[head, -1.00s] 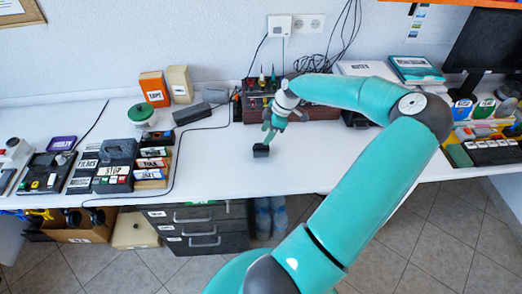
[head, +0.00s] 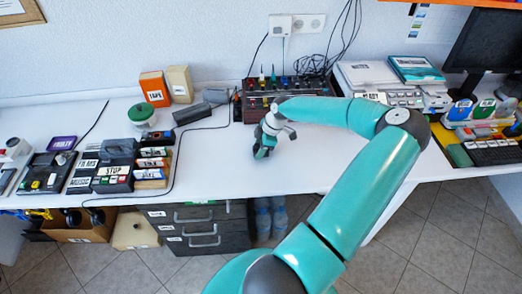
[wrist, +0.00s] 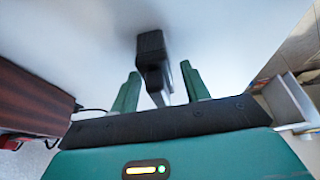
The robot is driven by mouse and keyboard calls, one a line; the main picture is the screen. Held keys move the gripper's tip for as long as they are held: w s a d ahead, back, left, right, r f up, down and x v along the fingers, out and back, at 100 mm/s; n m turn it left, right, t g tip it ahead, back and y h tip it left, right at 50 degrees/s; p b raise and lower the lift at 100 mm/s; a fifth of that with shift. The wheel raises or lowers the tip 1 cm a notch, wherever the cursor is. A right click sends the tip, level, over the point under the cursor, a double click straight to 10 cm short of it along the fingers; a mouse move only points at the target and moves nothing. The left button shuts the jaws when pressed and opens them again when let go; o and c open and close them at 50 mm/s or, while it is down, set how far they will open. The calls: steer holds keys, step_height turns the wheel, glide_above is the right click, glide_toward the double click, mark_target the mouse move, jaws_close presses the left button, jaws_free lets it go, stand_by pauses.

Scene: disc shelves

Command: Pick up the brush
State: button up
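The black, blocky thing that looks like the brush (wrist: 150,46) stands out in the wrist view between the two green fingers of my gripper (wrist: 160,70). The fingers are spread, one on each side of it, with a gap visible on the left; on the right I cannot tell whether it touches. In the head view, my gripper (head: 262,150) is low over the white table, near its middle, and mostly covers the brush.
A dark red box with knobs (head: 258,104) stands behind my gripper. Devices with labels, including a STOP panel (head: 113,171), sit to the left, and a grey device (head: 380,97) at the right. The white table (head: 225,165) is clear around my gripper.

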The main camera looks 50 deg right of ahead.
mark_target(258, 144)
jaws_close()
steer(key=shift+r, duration=0.1)
steer(key=shift+r, duration=0.45)
step_height(258, 144, up, 2)
steer(key=shift+r, duration=0.2)
steer(key=s+a+r, duration=0.9)
steer(key=a, duration=0.1)
steer(key=shift+s+a+r, duration=0.2)
steer(key=shift+r, duration=0.1)
